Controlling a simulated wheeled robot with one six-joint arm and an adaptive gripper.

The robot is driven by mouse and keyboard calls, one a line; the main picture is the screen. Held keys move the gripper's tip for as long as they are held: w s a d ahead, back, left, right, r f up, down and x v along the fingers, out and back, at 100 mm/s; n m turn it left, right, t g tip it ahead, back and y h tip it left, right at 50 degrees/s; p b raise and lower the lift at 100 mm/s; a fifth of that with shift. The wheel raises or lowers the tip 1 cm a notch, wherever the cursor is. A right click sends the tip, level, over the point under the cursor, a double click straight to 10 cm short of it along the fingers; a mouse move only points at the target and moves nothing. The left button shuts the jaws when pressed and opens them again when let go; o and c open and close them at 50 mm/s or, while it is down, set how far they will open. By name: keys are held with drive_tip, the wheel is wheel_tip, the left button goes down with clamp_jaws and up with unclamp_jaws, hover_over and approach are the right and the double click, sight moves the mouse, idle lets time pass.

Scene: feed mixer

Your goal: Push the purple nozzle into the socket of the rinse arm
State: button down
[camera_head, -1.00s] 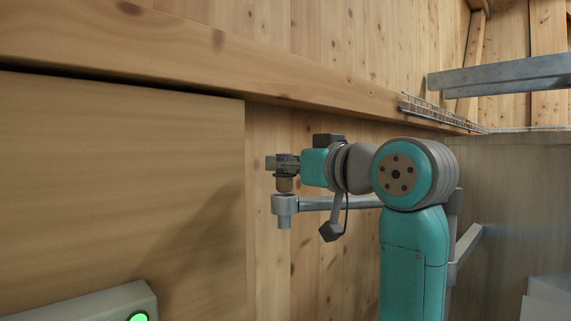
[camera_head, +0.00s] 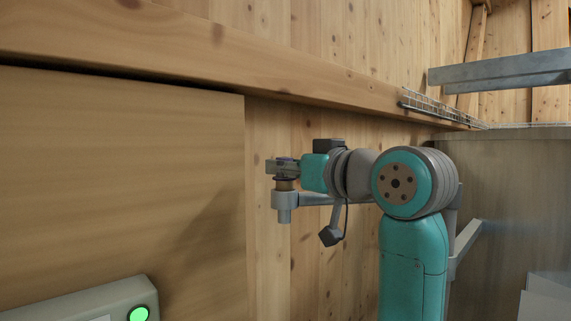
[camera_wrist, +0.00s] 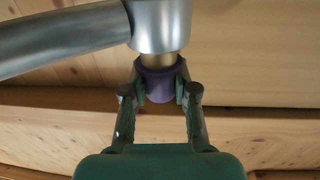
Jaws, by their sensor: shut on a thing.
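The purple nozzle (camera_wrist: 160,82) is between the two fingertips of my gripper (camera_wrist: 160,90) in the wrist view. My gripper is shut on its purple collar. A brass-coloured stem (camera_wrist: 158,61) runs from the collar to the mouth of the grey metal socket (camera_wrist: 160,25), in line with it. Part of the stem is still exposed; how deep it sits inside is hidden. In the head view my gripper (camera_head: 284,167) is just above the socket (camera_head: 284,202), with the brass stem (camera_head: 285,185) between them. The rinse arm (camera_head: 318,199) runs right from the socket, behind my arm.
A wooden wall and beam (camera_head: 330,85) stand behind. A large wooden panel (camera_head: 120,180) fills the left. A grey box with a green light (camera_head: 138,314) is at lower left. A metal wall (camera_head: 510,200) and a metal bar (camera_head: 500,72) are at right.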

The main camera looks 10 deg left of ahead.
drive_tip(key=shift+f, duration=0.65)
drive_tip(key=c, duration=0.8)
unclamp_jaws()
drive_tip(key=shift+v, duration=3.75)
